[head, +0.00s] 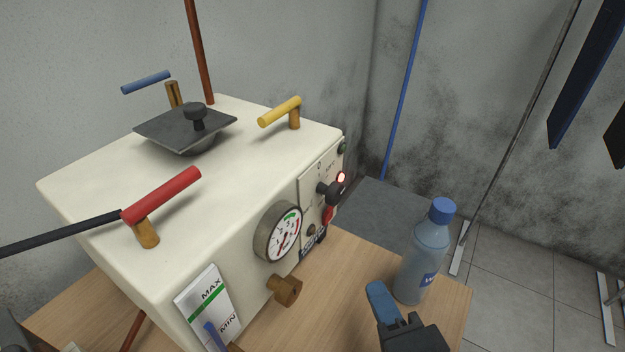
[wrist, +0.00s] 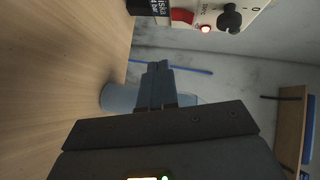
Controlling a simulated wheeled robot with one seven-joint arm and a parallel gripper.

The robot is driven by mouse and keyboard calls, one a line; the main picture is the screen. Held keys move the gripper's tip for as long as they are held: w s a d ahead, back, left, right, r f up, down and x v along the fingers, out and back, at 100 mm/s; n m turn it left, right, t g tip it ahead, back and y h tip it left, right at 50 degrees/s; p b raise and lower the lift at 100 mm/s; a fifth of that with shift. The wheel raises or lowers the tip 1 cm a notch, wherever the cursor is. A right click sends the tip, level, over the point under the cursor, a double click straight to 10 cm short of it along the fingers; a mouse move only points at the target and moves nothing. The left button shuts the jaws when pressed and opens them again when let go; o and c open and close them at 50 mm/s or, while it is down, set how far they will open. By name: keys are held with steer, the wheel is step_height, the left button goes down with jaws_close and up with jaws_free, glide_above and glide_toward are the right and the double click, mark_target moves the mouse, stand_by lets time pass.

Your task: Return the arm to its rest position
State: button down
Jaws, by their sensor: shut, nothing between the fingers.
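My gripper (head: 377,290) shows at the bottom right of the head view, in front of the bottle and over the wooden table (head: 345,270). Its blue-grey fingers are together and hold nothing. In the wrist view the shut fingers (wrist: 157,68) stand in the middle, with part of the bottle (wrist: 117,97) behind them. Most of my arm is out of the head view.
A cream pneumatic unit (head: 110,200) fills the left, with red (head: 165,193), yellow (head: 280,111) and blue (head: 146,82) handles. A gauge (head: 280,231), a lit red lamp (head: 341,177) and a brass fitting (head: 285,291) face the gripper. An upright blue-capped bottle (head: 424,258) stands near the table's right edge.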

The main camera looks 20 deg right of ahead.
steer(key=s+d+r+n+y, duration=0.1)
steer(key=s+n, duration=0.8)
steer(key=s, duration=0.2)
steer(key=s+d+r+n+y, duration=0.1)
steer(key=s+n, duration=0.7)
steer(key=s, duration=0.3)
steer(key=shift+d+n+g+y, duration=0.4)
